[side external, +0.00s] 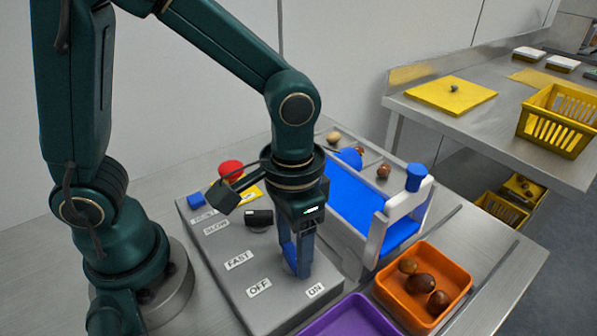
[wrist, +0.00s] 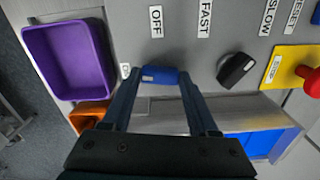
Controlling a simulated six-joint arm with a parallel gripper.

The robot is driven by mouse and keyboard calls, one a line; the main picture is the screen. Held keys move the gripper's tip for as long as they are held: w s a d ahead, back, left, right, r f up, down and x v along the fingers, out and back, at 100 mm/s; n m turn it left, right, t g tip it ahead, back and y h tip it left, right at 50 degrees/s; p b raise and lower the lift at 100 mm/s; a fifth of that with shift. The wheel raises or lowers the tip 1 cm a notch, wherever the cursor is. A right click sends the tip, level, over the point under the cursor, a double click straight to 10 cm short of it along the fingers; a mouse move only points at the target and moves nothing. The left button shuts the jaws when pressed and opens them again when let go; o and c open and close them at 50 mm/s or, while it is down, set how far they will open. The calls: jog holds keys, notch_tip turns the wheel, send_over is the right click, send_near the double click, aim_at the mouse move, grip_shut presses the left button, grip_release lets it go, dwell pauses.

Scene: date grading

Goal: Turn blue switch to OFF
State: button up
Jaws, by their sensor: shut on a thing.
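The blue switch (wrist: 161,75) is a blue knob on a grey control panel (side external: 222,275). In the wrist view it lies crosswise between my fingertips, with its left end toward the ON label (wrist: 125,71). The OFF label (wrist: 157,22) stands above it in that view, and also shows in the side view (side external: 258,287). My gripper (side external: 299,270) points down at the panel's front right part and is shut on the blue switch; it also shows in the wrist view (wrist: 161,80). In the side view my fingers mostly hide the switch.
The panel also has a black knob (wrist: 237,70) by FAST and SLOW, a red stop button (side external: 231,169) and a blue button (side external: 196,200). A blue conveyor (side external: 355,195), an orange tray (side external: 462,272) with dates and a purple tray (side external: 350,318) stand close by.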

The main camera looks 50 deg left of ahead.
jog(key=m, duration=0.8)
jog(key=shift+r, duration=0.1)
jog(key=m, duration=0.4)
jog(key=shift+m, duration=2.2)
jog(key=o, duration=1.4)
